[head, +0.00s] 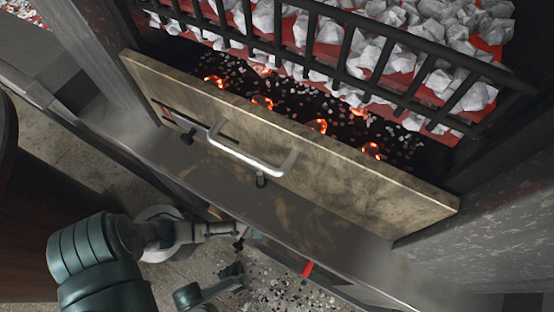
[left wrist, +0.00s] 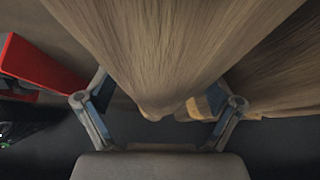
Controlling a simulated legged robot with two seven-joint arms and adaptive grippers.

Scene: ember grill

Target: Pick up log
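The log (left wrist: 150,50) fills the upper middle of the left wrist view, with pale brown, lined wood. Its near end narrows down between the two fingers of my left gripper (left wrist: 160,103). The fingers are spread wide, one on each side of this end; I cannot tell whether they touch it. In the head view the left arm comes in at the lower left and its gripper (head: 238,240) is small and partly hidden at the ledge. I cannot pick out the log there. Another arm part shows below it, but I cannot make out the right gripper's fingers.
A grill with a stone-faced drawer (head: 330,165), metal handle (head: 240,152) and glowing embers (head: 262,103) fills the head view. White coals (head: 430,35) lie behind black bars. A red object (left wrist: 35,65) is left of the log. Loose gravel (head: 275,285) lies below the ledge.

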